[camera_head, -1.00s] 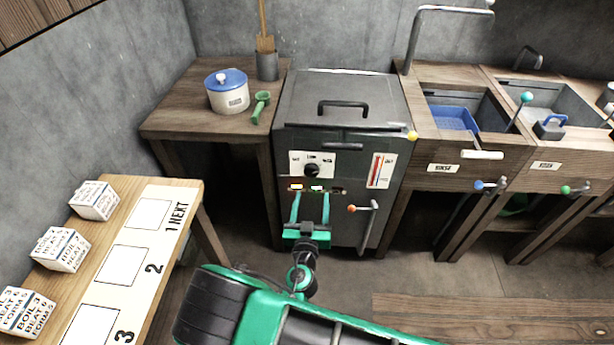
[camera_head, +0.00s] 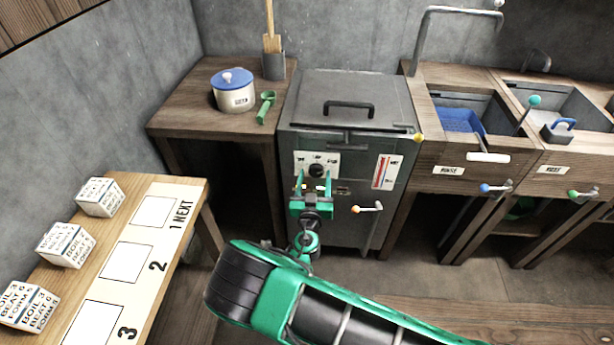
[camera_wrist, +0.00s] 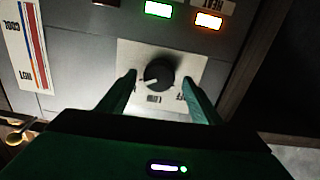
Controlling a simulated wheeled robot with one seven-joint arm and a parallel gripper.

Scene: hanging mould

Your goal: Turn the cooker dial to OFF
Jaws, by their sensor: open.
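The cooker (camera_head: 350,105) is a dark metal box with a handled lid. Its round black dial (camera_head: 317,170) sits on a white plate high on the front; it also shows in the wrist view (camera_wrist: 158,75). The dial's white pointer mark aims left and slightly down in the wrist view. A label partly hidden by the right finger there seems to read OFF. My green gripper (camera_head: 314,174) is open in front of the dial. In the wrist view my gripper (camera_wrist: 161,78) has one finger on each side of the dial, with gaps visible; contact cannot be seen.
A green light (camera_wrist: 158,9) and an orange HEAT light (camera_wrist: 209,20) glow near the dial. A pot (camera_head: 233,92) stands on the left counter, sinks at right. Labelled blocks (camera_head: 100,197) sit on the near-left table.

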